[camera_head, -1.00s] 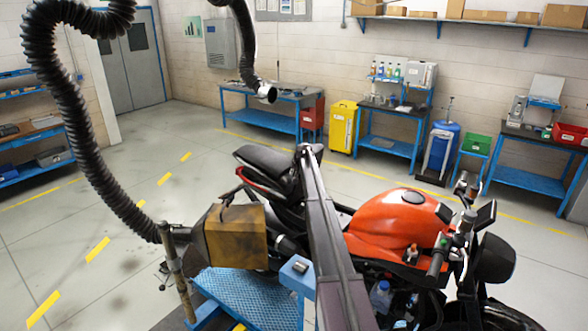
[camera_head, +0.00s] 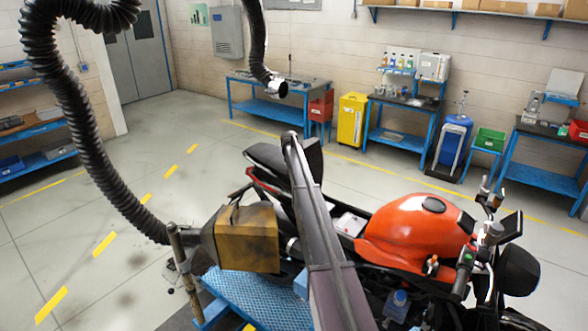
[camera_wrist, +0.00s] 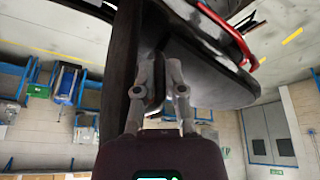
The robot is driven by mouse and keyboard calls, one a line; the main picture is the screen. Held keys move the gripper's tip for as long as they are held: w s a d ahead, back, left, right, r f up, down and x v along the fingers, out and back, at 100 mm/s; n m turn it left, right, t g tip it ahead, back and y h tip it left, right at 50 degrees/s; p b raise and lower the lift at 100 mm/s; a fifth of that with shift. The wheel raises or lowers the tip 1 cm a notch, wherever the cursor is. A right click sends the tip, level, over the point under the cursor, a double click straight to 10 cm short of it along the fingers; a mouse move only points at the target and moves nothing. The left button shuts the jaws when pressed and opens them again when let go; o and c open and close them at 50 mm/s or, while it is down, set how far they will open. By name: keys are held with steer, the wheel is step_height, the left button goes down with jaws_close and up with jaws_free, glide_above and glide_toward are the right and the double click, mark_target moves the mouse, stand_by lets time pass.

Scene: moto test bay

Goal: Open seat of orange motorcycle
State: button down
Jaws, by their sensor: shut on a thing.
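The orange motorcycle (camera_head: 415,229) stands on the right with its tank and handlebars to the right. Its black seat (camera_head: 312,160) stands tilted up, front part raised, behind my arm. A light-coloured item shows in the open space below it, between seat and tank. The tail with a red stripe (camera_wrist: 240,38) shows in the wrist view. There my gripper (camera_wrist: 157,88) has both fingers closed on a dark edge of the seat (camera_wrist: 210,75). In the head view my arm hides the fingers and much of the seat's lower part.
A yellowish box-shaped nozzle (camera_head: 247,239) on a black hose (camera_head: 85,120) stands close left of the motorcycle. A blue lift platform (camera_head: 258,302) is below. Workbenches, a yellow cabinet (camera_head: 351,119) and a blue cylinder (camera_head: 453,137) line the back wall. The floor at left is clear.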

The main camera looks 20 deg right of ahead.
steer(key=shift+w+a+f, duration=0.1)
steer(key=shift+w+a, duration=0.4)
steer(key=shift+w, duration=0.1)
steer(key=c, duration=0.7)
jaws_free()
steer(key=shift+d, duration=0.1)
steer(key=s+a+f+n+g+b, duration=0.1)
steer(key=s+a+f+b, duration=0.7)
steer(key=s, duration=1.1)
steer(key=s+a+f+n+g+y+b, duration=0.1)
steer(key=s+a+f+b, duration=0.7)
steer(key=s, duration=1.1)
steer(key=s+a+f+n+g+y+b, duration=0.1)
steer(key=s+a+f+n+b, duration=0.2)
steer(key=s+a+f+b, duration=0.5)
steer(key=shift+s+a+f+g, duration=0.15)
steer(key=shift+s+a, duration=0.8)
steer(key=shift+s, duration=1.05)
steer(key=shift+s+a+f+g, duration=0.1)
steer(key=shift+s+a+f, duration=0.2)
steer(key=shift+s+a, duration=1.2)
steer(key=shift+s+a+f+g, duration=0.1)
steer(key=shift+s+a+f, duration=0.2)
steer(key=shift+s, duration=2.25)
steer(key=shift+r, duration=0.1)
